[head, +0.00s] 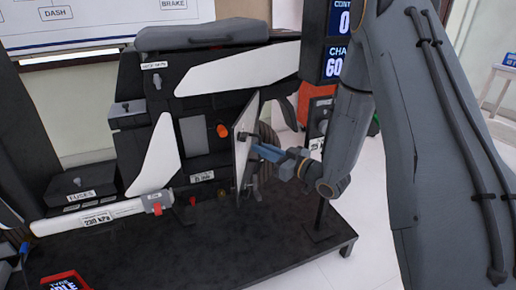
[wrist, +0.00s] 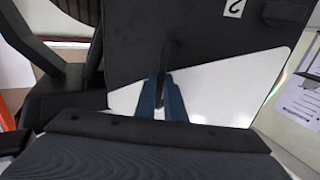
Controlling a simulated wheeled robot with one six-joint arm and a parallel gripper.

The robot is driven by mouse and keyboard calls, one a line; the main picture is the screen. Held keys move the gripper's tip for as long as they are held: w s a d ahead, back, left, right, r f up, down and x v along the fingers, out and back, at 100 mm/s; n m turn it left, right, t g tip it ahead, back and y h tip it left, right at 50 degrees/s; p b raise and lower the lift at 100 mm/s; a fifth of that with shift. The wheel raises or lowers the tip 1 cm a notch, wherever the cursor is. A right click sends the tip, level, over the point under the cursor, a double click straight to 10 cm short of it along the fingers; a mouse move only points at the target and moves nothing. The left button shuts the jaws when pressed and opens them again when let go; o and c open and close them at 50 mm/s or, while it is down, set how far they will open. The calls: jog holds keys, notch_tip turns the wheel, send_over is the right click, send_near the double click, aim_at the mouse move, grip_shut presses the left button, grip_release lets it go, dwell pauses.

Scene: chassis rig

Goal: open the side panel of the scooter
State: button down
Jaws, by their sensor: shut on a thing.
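The scooter's side panel (head: 243,145) stands swung out from the scooter body, seen nearly edge-on in the head view. Behind it to the left, the body shows an open bay with an orange knob (head: 222,131) and a grey plate (head: 195,135). My gripper (head: 258,149), with blue fingers, reaches the panel's outer face from the right. In the wrist view the fingers (wrist: 162,92) are shut on a dark upright handle (wrist: 164,52), in front of the panel's white area (wrist: 222,92). The exact grip contact is partly hidden by the fingers.
The scooter stands on a dark platform (head: 220,245). A pale tube with a gauge label (head: 97,217) and a fuse box (head: 80,187) lie at left. A screen (head: 339,65) stands behind my arm. Open floor shows at right.

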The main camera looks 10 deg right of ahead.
jog(key=shift+w+d+r, duration=0.15)
jog(key=shift+w+r, duration=0.1)
jog(key=shift+w, duration=0.15)
jog(key=c, duration=1.8)
grip_release()
jog(key=shift+w+d, duration=0.1)
jog(key=shift+c, duration=0.2)
jog(key=shift+f, duration=0.1)
jog(key=shift+a, duration=0.2)
jog(key=shift+s, duration=0.2)
jog(key=p+v, duration=0.1)
jog(key=v, duration=0.6)
jog(key=shift+s+d, duration=0.25)
